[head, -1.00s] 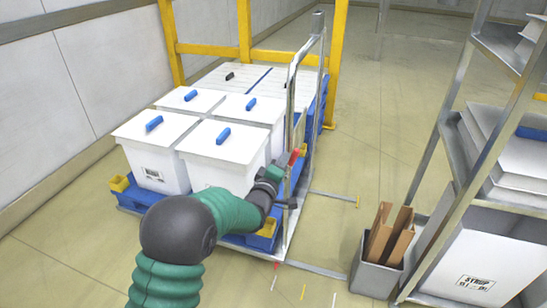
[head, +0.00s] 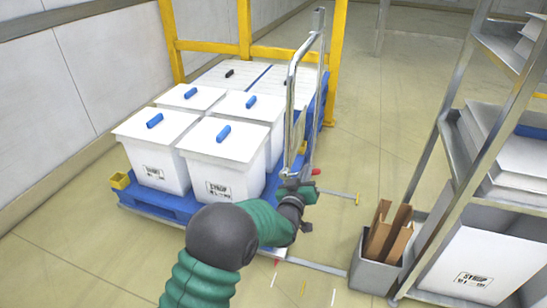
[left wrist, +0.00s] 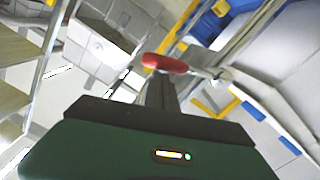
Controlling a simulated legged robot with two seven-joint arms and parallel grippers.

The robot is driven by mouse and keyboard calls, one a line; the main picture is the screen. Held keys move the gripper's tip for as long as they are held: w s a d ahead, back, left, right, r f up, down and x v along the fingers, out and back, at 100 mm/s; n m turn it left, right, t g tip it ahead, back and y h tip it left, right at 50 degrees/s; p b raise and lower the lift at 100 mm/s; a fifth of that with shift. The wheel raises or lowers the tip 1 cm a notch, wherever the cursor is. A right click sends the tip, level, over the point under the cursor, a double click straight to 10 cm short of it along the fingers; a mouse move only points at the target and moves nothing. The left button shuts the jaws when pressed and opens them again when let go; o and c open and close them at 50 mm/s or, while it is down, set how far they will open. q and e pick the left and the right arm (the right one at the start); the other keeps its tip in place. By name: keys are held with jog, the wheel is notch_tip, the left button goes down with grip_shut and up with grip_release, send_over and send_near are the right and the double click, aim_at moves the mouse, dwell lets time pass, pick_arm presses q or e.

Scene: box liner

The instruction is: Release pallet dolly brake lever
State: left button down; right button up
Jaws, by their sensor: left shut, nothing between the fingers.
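The pallet dolly (head: 270,252) carries a blue pallet (head: 160,206) with several white lidded boxes; its upright metal push handle (head: 291,110) stands at the right end. The brake lever's red grip (head: 316,171) sticks out to the right beside the base of the handle. In the left wrist view the red grip (left wrist: 165,64) lies just beyond my fingers, on a thin metal rod running right to a pivot. My left gripper (head: 306,197) is shut and empty just below the red grip; its fingers (left wrist: 160,92) also show in the wrist view. Whether they touch is unclear.
A metal shelf rack (head: 432,165) with white boxes stands at the right. A grey bin (head: 372,272) with brown boards stands on the floor before it. Yellow posts (head: 337,60) stand behind the pallet. Floor between dolly and rack is mostly free.

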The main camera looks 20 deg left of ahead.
pick_arm(q)
jog(key=shift+d+f, duration=0.2)
jog(key=shift+f, duration=0.15)
jog(key=shift+d+f, duration=0.1)
jog(key=shift+f, duration=0.1)
jog(key=shift+r, duration=0.1)
